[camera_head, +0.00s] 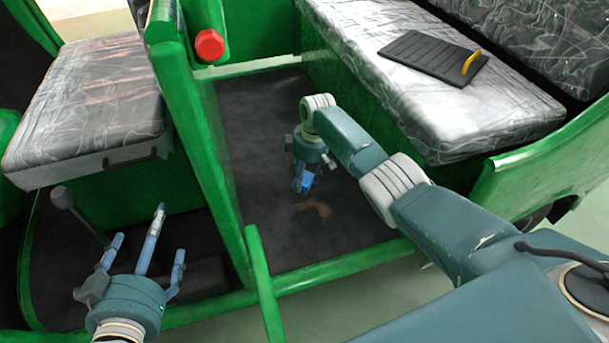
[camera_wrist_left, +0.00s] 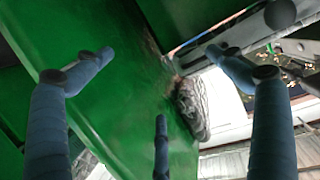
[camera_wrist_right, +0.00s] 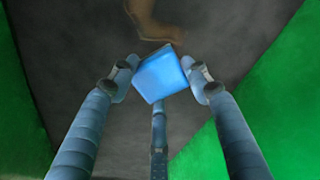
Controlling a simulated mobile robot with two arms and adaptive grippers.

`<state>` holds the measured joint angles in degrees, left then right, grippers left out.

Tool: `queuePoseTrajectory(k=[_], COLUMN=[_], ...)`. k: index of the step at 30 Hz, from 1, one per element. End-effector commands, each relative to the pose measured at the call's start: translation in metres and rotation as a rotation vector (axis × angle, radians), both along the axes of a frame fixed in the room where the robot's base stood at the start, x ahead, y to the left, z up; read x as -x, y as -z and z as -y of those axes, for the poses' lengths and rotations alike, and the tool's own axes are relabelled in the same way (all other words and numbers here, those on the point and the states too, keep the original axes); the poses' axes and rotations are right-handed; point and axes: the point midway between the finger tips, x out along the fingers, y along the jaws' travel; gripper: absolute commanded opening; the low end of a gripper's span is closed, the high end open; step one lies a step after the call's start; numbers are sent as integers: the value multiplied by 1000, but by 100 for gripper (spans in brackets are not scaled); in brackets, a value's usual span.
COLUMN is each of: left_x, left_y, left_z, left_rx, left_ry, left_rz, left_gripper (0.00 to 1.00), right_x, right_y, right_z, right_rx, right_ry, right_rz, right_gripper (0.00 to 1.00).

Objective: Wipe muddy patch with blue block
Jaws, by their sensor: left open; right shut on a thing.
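The blue block (camera_wrist_right: 160,75) is held between the fingers of my right gripper (camera_wrist_right: 160,82), which is shut on it. In the head view my right gripper (camera_head: 303,178) reaches down into the rickshaw's footwell, and part of the blue block (camera_head: 306,181) shows at its fingertips. The muddy patch (camera_head: 318,208) is a faint brown smear on the dark floor, just below and right of the block. In the right wrist view the brown patch (camera_wrist_right: 160,20) lies just beyond the block. I cannot tell whether the block touches the floor. My left gripper (camera_head: 146,250) is open and empty at the lower left.
A green bar (camera_head: 262,285) rises at the front. A plastic-covered bench (camera_head: 440,110) bears a dark board (camera_head: 425,55) with a yellow handle. The front seat (camera_head: 90,100) is at left.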

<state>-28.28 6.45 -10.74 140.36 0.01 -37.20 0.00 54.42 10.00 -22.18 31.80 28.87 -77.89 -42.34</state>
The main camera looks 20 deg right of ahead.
Motion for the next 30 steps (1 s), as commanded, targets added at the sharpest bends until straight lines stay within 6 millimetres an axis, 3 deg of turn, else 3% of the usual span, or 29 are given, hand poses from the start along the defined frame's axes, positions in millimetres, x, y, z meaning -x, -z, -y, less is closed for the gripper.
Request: queuePoseTrajectory(k=[1, 6, 30], left_x=[2, 9, 56], left_y=[11, 26, 82], left_z=[-1, -5, -25], left_rx=[-5, -21, -95], left_ry=[-1, -6, -28], left_rz=[-21, -90, -407], left_gripper=[94, 94, 94], right_x=[0, 0, 0], right_y=[5, 2, -16], right_z=[0, 0, 0], right_rx=[0, -1, -1], right_ry=[0, 0, 0], right_rz=[0, 1, 1], right_gripper=[5, 5, 5])
